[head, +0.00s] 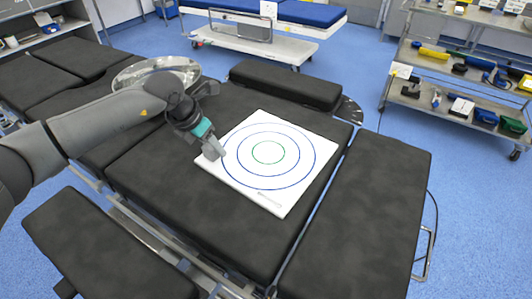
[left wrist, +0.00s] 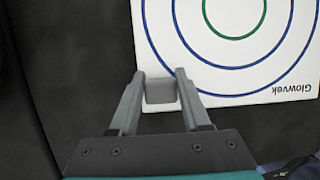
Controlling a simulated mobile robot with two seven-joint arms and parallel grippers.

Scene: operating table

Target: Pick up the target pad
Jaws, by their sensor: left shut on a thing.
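The target pad (head: 289,196) is a white square board with blue rings and a green inner ring. It lies on the dark operating table (head: 150,178), and part of it shows in the left wrist view (left wrist: 268,73). My left gripper (head: 215,155) is at the pad's left corner. In the left wrist view its two fingers (left wrist: 160,74) stand on either side of a small grey block (left wrist: 161,92) at the pad's edge and are closed on it. I cannot tell whether the pad is lifted. My right gripper is not in view.
A round metal basin (head: 158,72) stands behind my left arm. A dark raised cushion (head: 285,84) lies behind the pad. A shelf cart (head: 450,97) with tools stands at the right and a blue-topped stretcher (head: 270,30) at the back.

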